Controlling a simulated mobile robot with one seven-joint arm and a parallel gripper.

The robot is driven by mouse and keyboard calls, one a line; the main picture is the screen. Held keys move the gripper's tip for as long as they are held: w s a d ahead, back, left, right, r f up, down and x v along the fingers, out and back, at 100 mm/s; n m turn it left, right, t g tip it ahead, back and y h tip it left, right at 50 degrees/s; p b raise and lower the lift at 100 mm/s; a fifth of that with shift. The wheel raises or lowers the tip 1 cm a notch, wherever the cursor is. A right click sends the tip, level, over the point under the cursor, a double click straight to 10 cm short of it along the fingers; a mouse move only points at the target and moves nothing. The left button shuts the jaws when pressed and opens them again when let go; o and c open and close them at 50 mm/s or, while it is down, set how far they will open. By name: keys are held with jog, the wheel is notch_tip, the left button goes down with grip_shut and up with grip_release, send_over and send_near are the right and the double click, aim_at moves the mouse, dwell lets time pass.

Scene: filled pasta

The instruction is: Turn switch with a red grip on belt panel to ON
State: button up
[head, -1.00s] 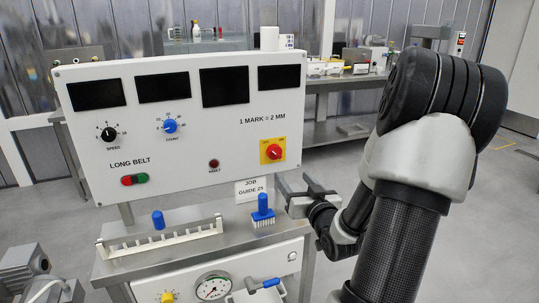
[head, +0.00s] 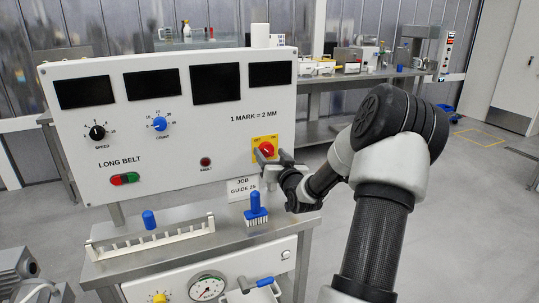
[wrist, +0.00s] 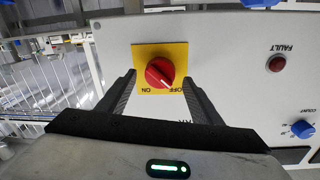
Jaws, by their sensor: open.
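The switch with a red grip (head: 266,149) sits on a yellow plate at the lower right of the white belt panel (head: 215,150). In the wrist view the picture is turned over; the red grip (wrist: 160,73) is slanted, and its white mark points toward the OFF label (wrist: 176,89). The ON label is on the other side of the plate. My gripper (head: 269,160) is at the panel, just in front of the switch, partly covering its plate. In the wrist view my gripper (wrist: 159,78) is open, with one finger on each side of the red grip and gaps between.
The panel also carries a speed knob (head: 97,132), a blue count knob (head: 160,124), a fault light (head: 205,162) and a red-green button (head: 125,179).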

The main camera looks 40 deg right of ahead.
jog(key=shift+w+d, duration=0.2)
jog(key=shift+w, duration=0.5)
jog(key=c, duration=1.1)
jog(key=shift+o, duration=0.2)
